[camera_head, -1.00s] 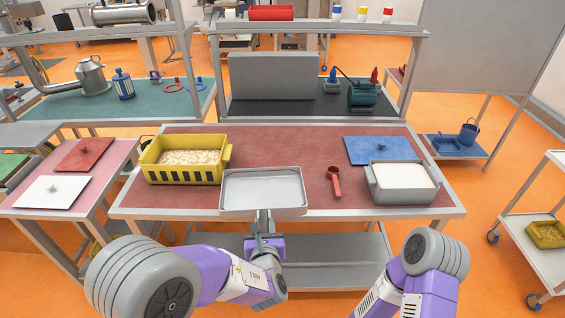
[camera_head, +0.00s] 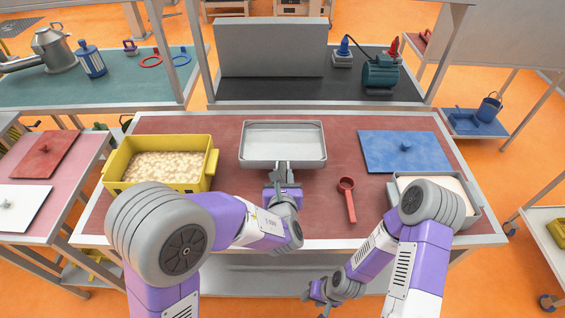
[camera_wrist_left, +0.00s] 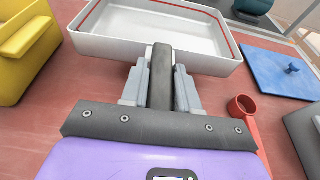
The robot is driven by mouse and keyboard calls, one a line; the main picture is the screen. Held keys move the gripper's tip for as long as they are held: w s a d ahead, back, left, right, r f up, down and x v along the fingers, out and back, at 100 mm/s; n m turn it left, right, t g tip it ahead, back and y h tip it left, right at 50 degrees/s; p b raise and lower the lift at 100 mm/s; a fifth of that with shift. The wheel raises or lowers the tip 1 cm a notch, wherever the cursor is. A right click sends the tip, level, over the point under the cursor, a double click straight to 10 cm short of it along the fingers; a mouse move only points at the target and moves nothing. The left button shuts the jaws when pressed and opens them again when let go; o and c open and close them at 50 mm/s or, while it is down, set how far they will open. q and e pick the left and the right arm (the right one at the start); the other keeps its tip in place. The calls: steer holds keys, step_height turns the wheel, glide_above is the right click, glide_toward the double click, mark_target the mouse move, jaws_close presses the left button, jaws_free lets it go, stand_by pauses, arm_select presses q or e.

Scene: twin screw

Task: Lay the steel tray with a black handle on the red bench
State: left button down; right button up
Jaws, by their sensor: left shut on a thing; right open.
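The steel tray (camera_head: 283,140) is over the red bench (camera_head: 225,215), between the yellow tub and the blue lid. Its black handle (camera_wrist_left: 161,78) points toward me. My left gripper (camera_head: 283,172) is shut on this handle; in the left wrist view its two fingers (camera_wrist_left: 160,88) sit on either side of it. The tray looks level and empty. I cannot tell whether its underside touches the bench. My right gripper (camera_head: 322,292) is open and empty, low in front of the bench's front edge.
A yellow tub (camera_head: 163,166) of pale pieces stands left of the tray. A red scoop (camera_head: 347,198), a blue lid (camera_head: 404,152) and a grey tub (camera_head: 470,200) of white stuff, partly hidden by my right arm, are to the right. A shelf stands behind.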

arm_select(q)
steer(key=shift+s+f+b, duration=0.25)
steer(key=shift+f+b, duration=0.5)
steer(key=shift+f, duration=0.25)
steer(key=shift+w+f+b, duration=0.1)
steer(key=shift+f+b, duration=1.35)
steer(key=shift+f, duration=0.8)
steer(key=shift+f+b, duration=0.55)
steer(key=c, duration=0.8)
jaws_free()
steer(key=shift+f, duration=0.1)
steer(key=shift+p+v, duration=0.45)
steer(key=shift+v, duration=3.4)
